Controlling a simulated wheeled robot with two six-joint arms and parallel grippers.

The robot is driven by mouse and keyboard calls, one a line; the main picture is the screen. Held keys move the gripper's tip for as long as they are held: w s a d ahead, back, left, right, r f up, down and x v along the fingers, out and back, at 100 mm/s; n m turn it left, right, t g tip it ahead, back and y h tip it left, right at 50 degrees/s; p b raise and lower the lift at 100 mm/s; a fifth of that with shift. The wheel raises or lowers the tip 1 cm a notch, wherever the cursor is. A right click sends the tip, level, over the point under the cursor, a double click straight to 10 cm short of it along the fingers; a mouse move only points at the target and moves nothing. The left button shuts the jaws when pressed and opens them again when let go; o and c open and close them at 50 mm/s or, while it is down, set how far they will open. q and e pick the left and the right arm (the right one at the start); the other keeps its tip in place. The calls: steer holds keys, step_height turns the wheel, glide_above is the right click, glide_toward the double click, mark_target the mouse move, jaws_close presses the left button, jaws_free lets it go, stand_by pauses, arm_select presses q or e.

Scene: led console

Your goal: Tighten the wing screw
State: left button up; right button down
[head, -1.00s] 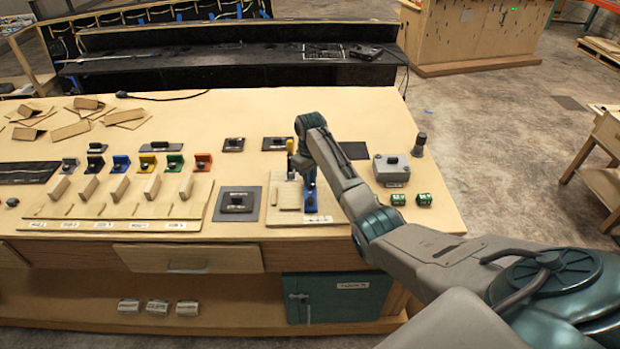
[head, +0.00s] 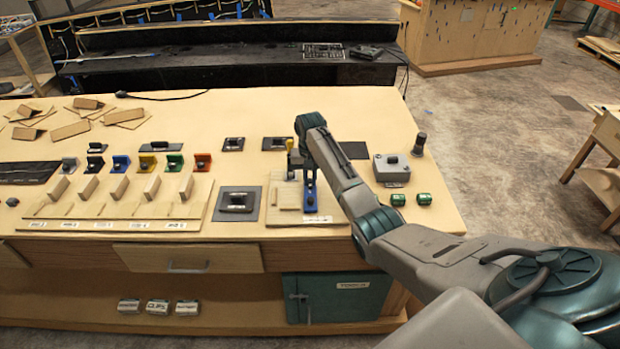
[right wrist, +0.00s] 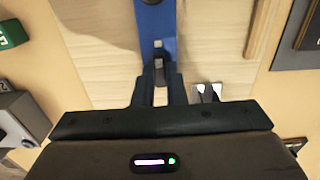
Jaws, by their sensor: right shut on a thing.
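My right gripper (head: 301,172) points down over the wooden fixture board (head: 284,217) near the table's right part. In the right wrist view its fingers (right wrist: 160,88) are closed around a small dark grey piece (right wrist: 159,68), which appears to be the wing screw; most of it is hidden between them. The piece sits over a blue bar (right wrist: 160,35) lying on the board. The bar also shows in the head view (head: 310,200), just in front of the gripper. My left gripper is not in view.
A grey box with a knob (head: 391,168) and two green blocks (head: 398,200) are right of the board. A dark square plate (head: 237,204) lies left of it. Several coloured brackets and upright wooden pieces stand farther left. The table's front edge is close.

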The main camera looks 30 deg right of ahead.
mark_target(310, 182)
steer(key=shift+w+r, duration=0.1)
steer(key=shift+r, duration=0.1)
stand_by(0.3)
steer(key=c, duration=1.5)
jaws_free()
steer(key=shift+o, duration=0.2)
steer(key=shift+r+b, duration=0.3)
steer(key=shift+r, duration=0.05)
step_height(310, 182, up, 6)
steer(key=b, duration=0.2)
steer(key=shift+r+b, duration=0.15)
steer(key=shift+b, duration=0.2)
step_height(310, 182, up, 4)
steer(key=shift+f+p, duration=0.1)
steer(key=shift+p, duration=0.55)
steer(key=shift+f, duration=0.1)
